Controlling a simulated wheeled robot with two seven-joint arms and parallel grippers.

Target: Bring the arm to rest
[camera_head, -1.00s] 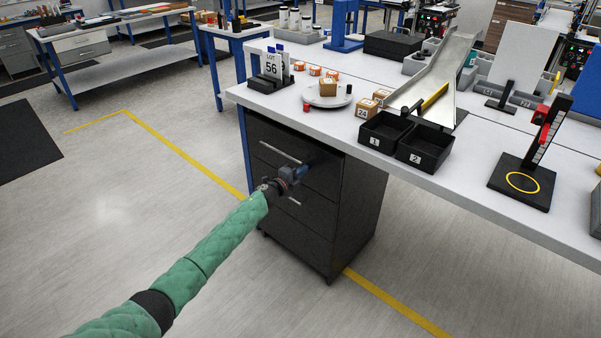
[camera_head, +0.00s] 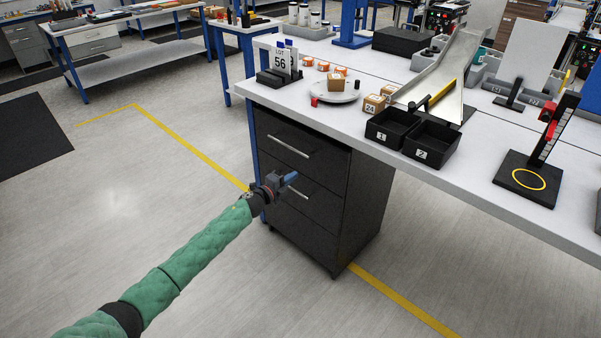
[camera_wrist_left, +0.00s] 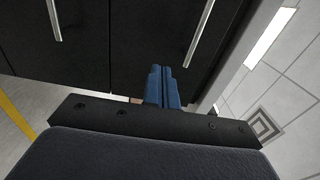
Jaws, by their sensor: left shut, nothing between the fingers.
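My left arm, in a green sleeve, reaches in from the lower left of the head view. My left gripper (camera_head: 290,178) is in front of the black drawer cabinet (camera_head: 300,230) under the workbench. Its blue fingers are shut together and hold nothing; they also show in the left wrist view (camera_wrist_left: 162,88). In the wrist view the dark drawer fronts (camera_wrist_left: 110,40) and two metal handles fill the upper part. Whether the fingertips touch the cabinet is hard to tell. My right gripper is not in view.
The white workbench (camera_head: 460,185) holds two black bins (camera_head: 430,143), a metal chute (camera_head: 445,75), small boxes on and beside a round white plate (camera_head: 325,92), and a black stand with a yellow ring (camera_head: 527,182). The floor left of the cabinet is clear.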

